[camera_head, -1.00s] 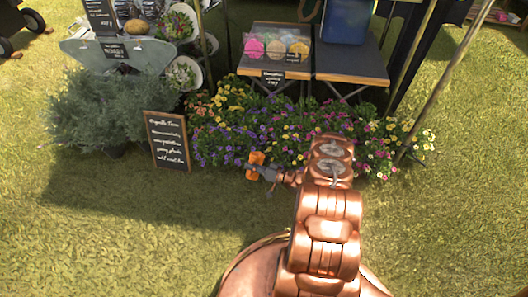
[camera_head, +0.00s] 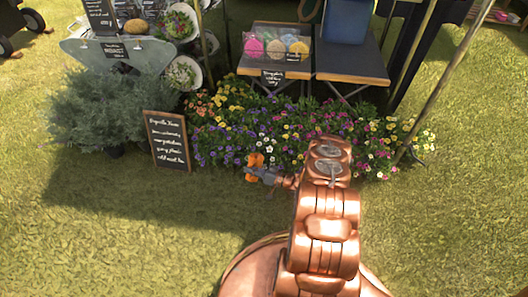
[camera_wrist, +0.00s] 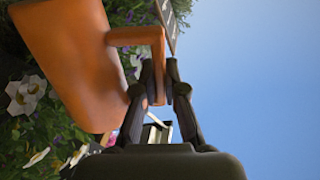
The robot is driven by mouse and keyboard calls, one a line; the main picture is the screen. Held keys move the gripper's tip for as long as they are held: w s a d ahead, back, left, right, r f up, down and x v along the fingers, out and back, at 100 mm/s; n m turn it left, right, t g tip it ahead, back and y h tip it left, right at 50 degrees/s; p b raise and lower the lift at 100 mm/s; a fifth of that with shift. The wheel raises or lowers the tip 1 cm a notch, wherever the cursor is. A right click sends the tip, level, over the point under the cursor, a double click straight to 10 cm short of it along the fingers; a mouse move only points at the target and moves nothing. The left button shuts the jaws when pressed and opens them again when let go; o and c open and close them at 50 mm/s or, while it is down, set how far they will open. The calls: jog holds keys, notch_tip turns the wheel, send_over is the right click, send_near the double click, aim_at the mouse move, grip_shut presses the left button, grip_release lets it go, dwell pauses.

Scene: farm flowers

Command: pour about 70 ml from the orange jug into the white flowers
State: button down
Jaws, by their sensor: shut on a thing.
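The orange jug (camera_head: 254,165) is in my gripper (camera_head: 268,176), in front of the flower bed in the head view. In the wrist view the jug (camera_wrist: 68,55) fills the upper left, and my gripper (camera_wrist: 160,82) is shut on its handle. The jug looks tilted in the wrist picture; I cannot see its opening or any water. White flowers (camera_wrist: 26,95) show beside the jug at the left of the wrist view. In the head view, pale white and yellow flowers (camera_head: 420,140) are at the right end of the bed.
Purple flowers (camera_head: 222,140) and yellow ones fill the bed behind the jug. A chalkboard sign (camera_head: 167,140) stands left of it, with a grey-green bush (camera_head: 85,110) further left. A table (camera_head: 345,65) stands behind the flowers, with a pole at its right. The grass in front is open.

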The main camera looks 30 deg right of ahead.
aim_at(248, 179)
jog(key=f+n, duration=0.1)
jog(key=s+a+f+b, duration=0.1)
jog(key=a+f+n+b, duration=0.1)
jog(key=shift+s+a+f+n, duration=0.1)
jog(key=shift+s+a+n, duration=0.1)
jog(key=shift+s+n, duration=0.1)
jog(key=shift+s+a+r+n, duration=0.1)
jog(key=shift+s+a+n, duration=0.25)
jog(key=shift+n, duration=0.3)
jog(key=shift+s+a+r+n, duration=0.1)
jog(key=shift+a+n, duration=0.3)
jog(key=shift+n, duration=0.2)
jog(key=shift+s+a+r+n, duration=0.1)
jog(key=shift+s+a+n, duration=0.25)
jog(key=shift+n, duration=0.3)
